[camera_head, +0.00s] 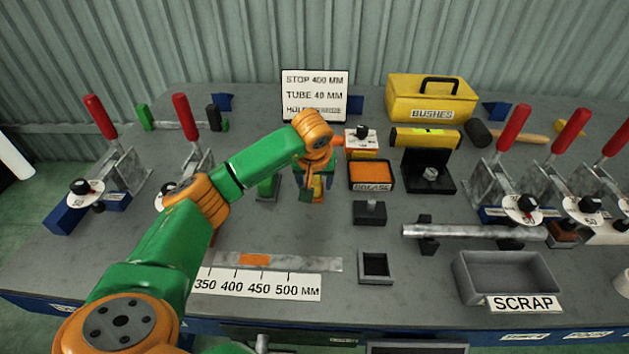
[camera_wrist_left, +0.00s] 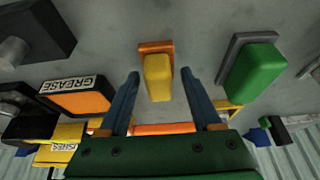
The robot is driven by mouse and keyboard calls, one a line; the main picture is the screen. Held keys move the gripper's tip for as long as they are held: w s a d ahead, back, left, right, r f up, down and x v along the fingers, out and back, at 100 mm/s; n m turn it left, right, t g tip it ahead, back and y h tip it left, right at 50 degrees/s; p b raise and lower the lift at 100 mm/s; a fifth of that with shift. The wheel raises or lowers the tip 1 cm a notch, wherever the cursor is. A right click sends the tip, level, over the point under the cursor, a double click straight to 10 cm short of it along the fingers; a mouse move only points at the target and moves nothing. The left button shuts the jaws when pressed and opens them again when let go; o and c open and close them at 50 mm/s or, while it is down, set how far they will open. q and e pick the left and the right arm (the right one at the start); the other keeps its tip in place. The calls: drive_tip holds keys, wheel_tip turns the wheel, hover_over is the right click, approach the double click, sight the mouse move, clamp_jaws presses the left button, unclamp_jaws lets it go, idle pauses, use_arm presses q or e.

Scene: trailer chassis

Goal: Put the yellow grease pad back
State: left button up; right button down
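The yellow grease pad (camera_wrist_left: 158,78) shows in the left wrist view as a small yellow block against an orange plate (camera_wrist_left: 155,46). In the head view the pad (camera_head: 317,186) is partly hidden by my left gripper (camera_head: 316,184). My left gripper's two blue fingers (camera_wrist_left: 160,82) are open, one on each side of the pad, with a visible gap on both sides. The black tray labelled GREASE (camera_head: 372,188), with an orange inside, is just right of the gripper; it also shows in the left wrist view (camera_wrist_left: 73,83). My right gripper is not in view.
A green block on a grey plate (camera_wrist_left: 254,68) is close beside the gripper. The scrap bin (camera_head: 508,280) and red-handled clamps are right; the ruler strip (camera_head: 262,286) is front left.

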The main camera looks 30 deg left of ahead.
use_arm(q)
drive_tip(key=shift+r, duration=0.4)
drive_tip(key=v, duration=1.1)
drive_tip(key=shift+r+p, duration=0.25)
drive_tip(key=shift+p, duration=0.05)
drive_tip(key=shift+s+d, duration=0.1)
